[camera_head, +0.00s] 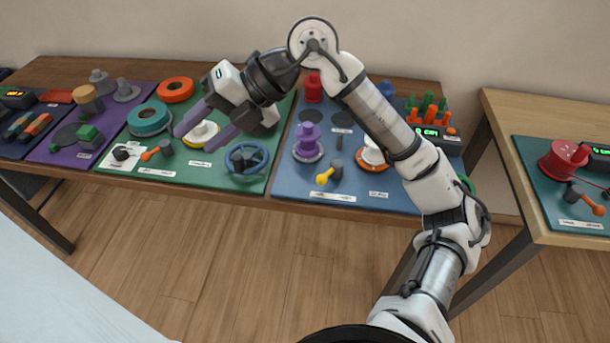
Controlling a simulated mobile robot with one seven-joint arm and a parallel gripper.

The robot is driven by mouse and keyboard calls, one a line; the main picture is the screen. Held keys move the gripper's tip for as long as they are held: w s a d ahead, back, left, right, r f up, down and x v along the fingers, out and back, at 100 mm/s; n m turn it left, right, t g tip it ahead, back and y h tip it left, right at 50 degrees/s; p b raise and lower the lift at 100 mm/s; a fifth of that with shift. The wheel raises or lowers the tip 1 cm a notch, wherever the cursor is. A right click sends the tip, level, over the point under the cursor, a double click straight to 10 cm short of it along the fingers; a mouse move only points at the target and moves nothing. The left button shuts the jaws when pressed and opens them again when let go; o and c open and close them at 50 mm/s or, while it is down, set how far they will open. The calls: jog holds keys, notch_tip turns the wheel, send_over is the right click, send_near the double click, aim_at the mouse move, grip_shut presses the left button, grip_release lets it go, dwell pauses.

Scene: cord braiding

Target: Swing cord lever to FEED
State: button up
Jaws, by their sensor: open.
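Three levers show, and their labels are too small to read, so I cannot tell which is the cord lever. A lever with a yellow handle (323,179) sits at the front of the blue panel (290,182). A third lever with an orange handle (594,206) is on the right-hand table. My gripper (194,138) is open and empty, above the green panel, to the right of that panel's lever. The height of its fingers above the panel is hard to judge.
A blue handwheel (246,158), a teal ring (149,119) and an orange ring (175,89) are near my gripper on the green panel. A purple spool (307,142) stands on the blue panel. A red drum (563,160) stands on the right table. A gap separates the tables.

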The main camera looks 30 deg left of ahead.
jog(key=w+d+f+m+t+h, duration=0.2)
jog(key=w+d+f+m+t, duration=0.1)
jog(key=w+d, duration=0.25)
jog(key=w+d+f+m+t+h, duration=0.2)
jog(key=w+d+m, duration=0.15)
jog(key=w, duration=0.25)
jog(key=m+t+h, duration=0.2)
send_near(323, 176)
jog(key=p+x, duration=0.2)
jog(key=x, duration=0.7)
jog(key=shift+f, duration=0.1)
jog(key=c, duration=0.9)
jog(key=shift+c, duration=0.2)
